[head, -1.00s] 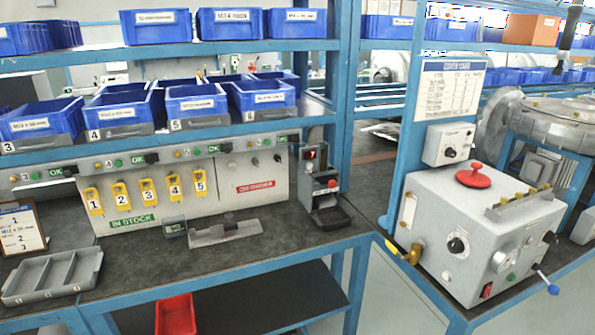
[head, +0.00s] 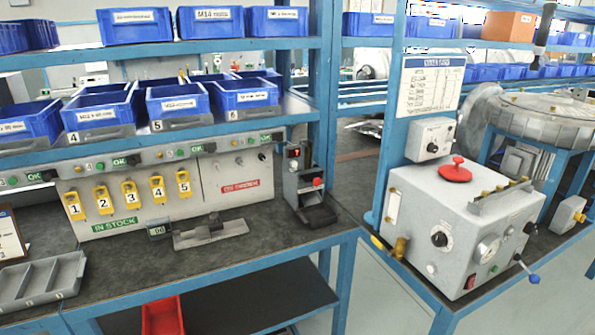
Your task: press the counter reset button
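A grey upright device (head: 304,187) stands at the right end of the left bench. A small box with a digital display (head: 159,231) lies on the bench further left. I cannot read which of these is labelled as the counter. Neither of my grippers shows in the head view.
A grey fixture (head: 210,232) and a grey divided tray (head: 40,283) lie on the left bench. Blue bins fill the shelves above. A grey control box with a red mushroom button (head: 456,170) stands on the right bench. A floor gap separates the benches.

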